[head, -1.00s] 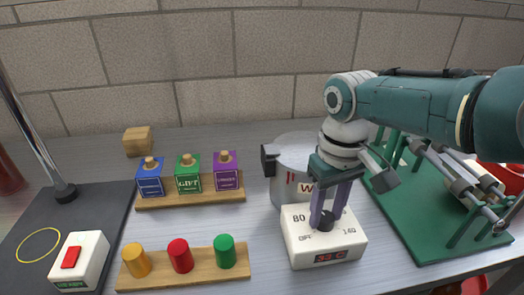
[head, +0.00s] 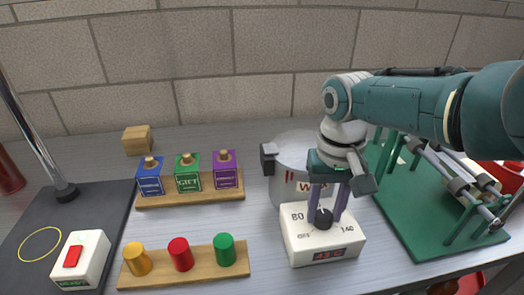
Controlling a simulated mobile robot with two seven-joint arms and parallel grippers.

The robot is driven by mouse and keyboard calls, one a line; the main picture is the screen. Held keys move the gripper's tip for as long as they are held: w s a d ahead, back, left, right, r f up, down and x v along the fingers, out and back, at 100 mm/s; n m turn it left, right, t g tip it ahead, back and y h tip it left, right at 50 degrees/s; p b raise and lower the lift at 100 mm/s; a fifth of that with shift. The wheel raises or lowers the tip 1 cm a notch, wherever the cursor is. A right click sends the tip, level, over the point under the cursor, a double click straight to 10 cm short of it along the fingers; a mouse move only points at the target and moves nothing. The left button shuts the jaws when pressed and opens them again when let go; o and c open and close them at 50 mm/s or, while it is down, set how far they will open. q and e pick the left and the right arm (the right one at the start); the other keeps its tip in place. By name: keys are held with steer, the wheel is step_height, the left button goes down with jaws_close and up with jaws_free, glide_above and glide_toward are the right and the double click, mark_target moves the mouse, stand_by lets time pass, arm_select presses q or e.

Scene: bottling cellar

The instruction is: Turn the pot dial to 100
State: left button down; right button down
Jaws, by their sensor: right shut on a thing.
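The pot dial (head: 323,220) is a black knob on top of a white control box (head: 300,243). Printed marks around it include 80 and 140. A small red display (head: 328,254) is on the box's front; its digits are too blurred to read surely. The grey metal pot (head: 284,190) stands just behind the box, partly hidden by my right arm. My right gripper (head: 326,211) points down with its purple fingers shut on the dial, one on each side. The fingers hide part of the marks. My left gripper is not in view.
Left of the pot, a wooden rack (head: 190,199) holds blue, green and purple blocks. A front rack (head: 190,277) holds yellow, red and green cylinders. A white box with a red switch (head: 81,262) stands at left. A green rack base (head: 430,220) lies at right.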

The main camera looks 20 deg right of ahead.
mark_target(324, 215)
steer(key=shift+c, duration=2.2)
jaws_free()
steer(key=shift+r, duration=0.1)
step_height(324, 215, up, 10)
steer(key=p, duration=0.6)
steer(key=shift+f, duration=0.2)
